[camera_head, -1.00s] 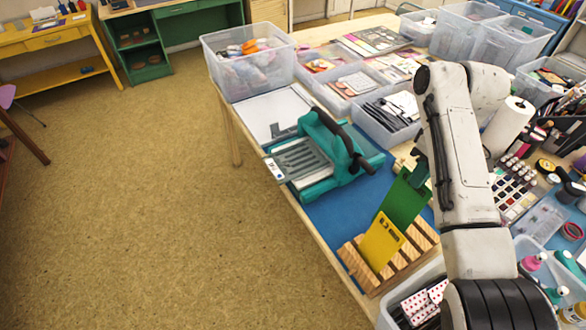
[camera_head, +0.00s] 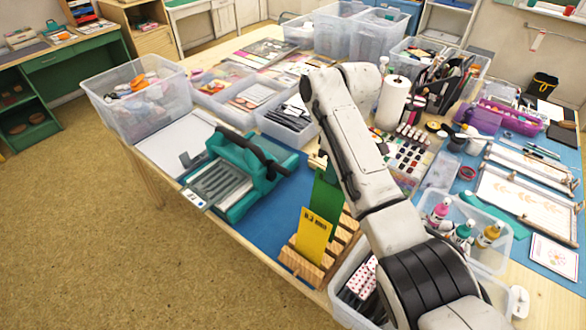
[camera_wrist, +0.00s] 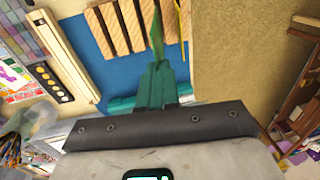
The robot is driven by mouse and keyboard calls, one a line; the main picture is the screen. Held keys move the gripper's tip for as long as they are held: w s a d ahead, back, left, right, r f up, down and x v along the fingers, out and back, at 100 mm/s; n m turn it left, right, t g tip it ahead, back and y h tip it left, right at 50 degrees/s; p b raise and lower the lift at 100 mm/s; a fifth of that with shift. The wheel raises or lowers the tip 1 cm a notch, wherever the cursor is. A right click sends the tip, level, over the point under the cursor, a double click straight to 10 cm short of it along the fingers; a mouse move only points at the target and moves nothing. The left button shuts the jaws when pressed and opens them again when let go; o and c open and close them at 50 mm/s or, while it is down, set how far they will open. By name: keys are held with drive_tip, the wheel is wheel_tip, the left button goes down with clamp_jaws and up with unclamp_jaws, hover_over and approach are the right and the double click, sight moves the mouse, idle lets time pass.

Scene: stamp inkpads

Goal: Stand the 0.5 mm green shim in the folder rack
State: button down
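The green shim (camera_head: 322,196) stands roughly upright over the wooden folder rack (camera_head: 290,262), just behind the yellow shim (camera_head: 313,236), which stands in the rack. In the wrist view the green shim (camera_wrist: 157,36) shows nearly edge-on, reaching from my fingers toward the rack slats (camera_wrist: 122,26). The yellow shim (camera_wrist: 182,22) is close beside it there. My gripper (camera_wrist: 157,84) is shut on the green shim near its top edge. In the head view my arm partly covers the gripper. The green shim's lower edge is hidden, so I cannot tell whether it sits in a slot.
The teal die-cutting machine (camera_head: 232,178) stands left of the rack on the blue mat (camera_head: 262,226). A clear bin with dotted packets (camera_head: 362,278) is close at the rack's right. Paint bottles (camera_head: 462,232) stand farther right. Bare floor lies left of the table.

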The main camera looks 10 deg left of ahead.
sight(328, 198)
drive_tip(key=shift+s+a+f+b, duration=0.15)
drive_tip(key=shift+f+b, duration=0.3)
drive_tip(key=shift+f, duration=1.05)
drive_tip(key=shift+s+a+f+b, duration=0.15)
drive_tip(key=shift+f+b, duration=0.3)
drive_tip(key=shift+f, duration=1.05)
drive_tip(key=shift+s+f+b, duration=0.25)
drive_tip(key=shift+f+b, duration=0.2)
drive_tip(key=shift+f, duration=1.05)
drive_tip(key=c, duration=1.8)
unclamp_jaws()
drive_tip(key=o, duration=0.5)
drive_tip(key=shift+w+d+r+p, duration=0.15)
drive_tip(key=shift+r+p, duration=0.65)
drive_tip(key=shift+r, duration=0.45)
drive_tip(key=shift+w+d+r+p, duration=0.15)
drive_tip(key=shift+r+p, duration=0.6)
drive_tip(key=shift+r, duration=0.5)
drive_tip(key=shift+a, duration=0.1)
